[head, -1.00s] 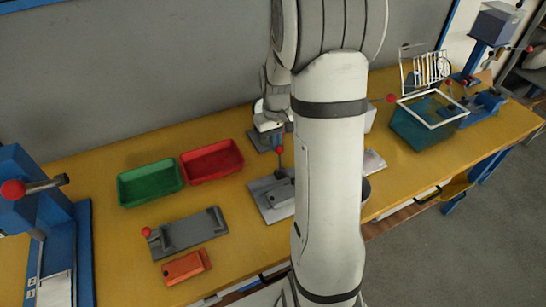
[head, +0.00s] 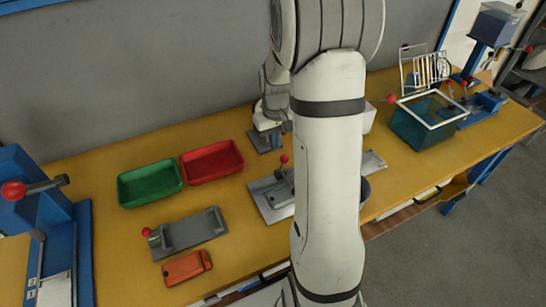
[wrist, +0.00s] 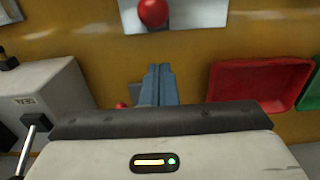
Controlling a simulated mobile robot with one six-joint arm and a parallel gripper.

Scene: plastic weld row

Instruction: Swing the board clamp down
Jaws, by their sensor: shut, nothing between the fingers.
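A clamp on a grey metal plate (head: 262,198) stands mid-bench in the head view, partly hidden behind my arm. Its lever has a red ball knob (head: 284,158) and stands up from the plate. In the wrist view, a red knob (wrist: 152,12) shows over a metal plate (wrist: 188,16) at the top edge. My gripper (wrist: 158,70) has its blue-grey fingers together, empty, pointing toward the knob with a gap in the picture. In the head view my gripper is mostly hidden behind my arm, behind the clamp on the wall side.
A red tray (head: 212,176) and a green tray (head: 150,201) sit left of the clamp. A grey fixture (head: 185,247) with a red knob and an orange part (head: 187,266) lie nearer. A teal bin (head: 428,140) stands right. A pale box (wrist: 45,95) with a lever is close to my gripper.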

